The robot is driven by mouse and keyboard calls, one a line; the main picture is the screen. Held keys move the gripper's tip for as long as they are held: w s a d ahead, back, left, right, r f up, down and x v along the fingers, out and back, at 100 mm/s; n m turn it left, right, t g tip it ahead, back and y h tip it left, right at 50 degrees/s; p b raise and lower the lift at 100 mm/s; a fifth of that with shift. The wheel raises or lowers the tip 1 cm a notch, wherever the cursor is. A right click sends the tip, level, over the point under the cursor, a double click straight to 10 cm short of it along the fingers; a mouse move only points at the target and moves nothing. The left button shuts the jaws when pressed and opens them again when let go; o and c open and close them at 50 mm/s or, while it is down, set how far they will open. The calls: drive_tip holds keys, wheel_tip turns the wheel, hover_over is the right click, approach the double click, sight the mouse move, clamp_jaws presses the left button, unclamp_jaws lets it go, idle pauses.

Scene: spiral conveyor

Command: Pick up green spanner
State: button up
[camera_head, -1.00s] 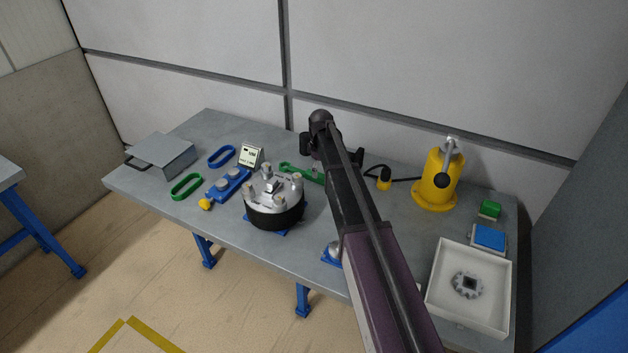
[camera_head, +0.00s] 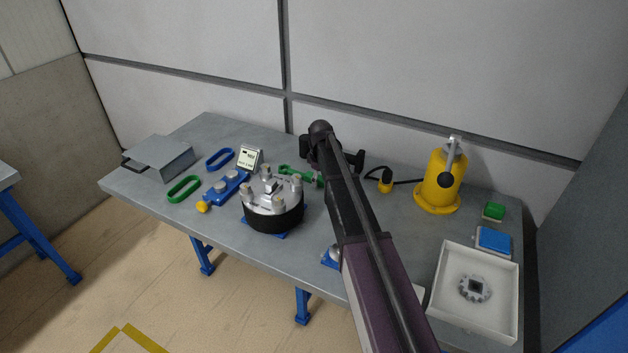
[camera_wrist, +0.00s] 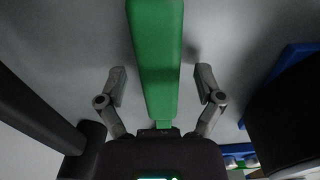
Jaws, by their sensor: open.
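The green spanner (camera_head: 290,171) lies on the grey workbench behind the silver and black round fixture. Its right part is hidden by my arm in the head view. In the wrist view the green spanner (camera_wrist: 157,45) runs from the top edge down between the fingers of my gripper (camera_wrist: 160,82). My gripper is open, with one finger on each side of the spanner and a visible gap on both sides. In the head view the fingers are mostly hidden by my arm.
The round fixture (camera_head: 272,208) stands close in front of the spanner. A yellow cylinder with a lever (camera_head: 440,182) and a white tray (camera_head: 505,300) stand to the right. Green and blue loops (camera_head: 183,190), a small display (camera_head: 250,157) and a grey box (camera_head: 165,155) are to the left.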

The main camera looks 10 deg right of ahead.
clamp_jaws()
drive_tip(key=shift+r, duration=0.15)
idle(0.4)
wheel_tip(320, 180, up, 10)
drive_tip(key=p, duration=1)
idle(0.4)
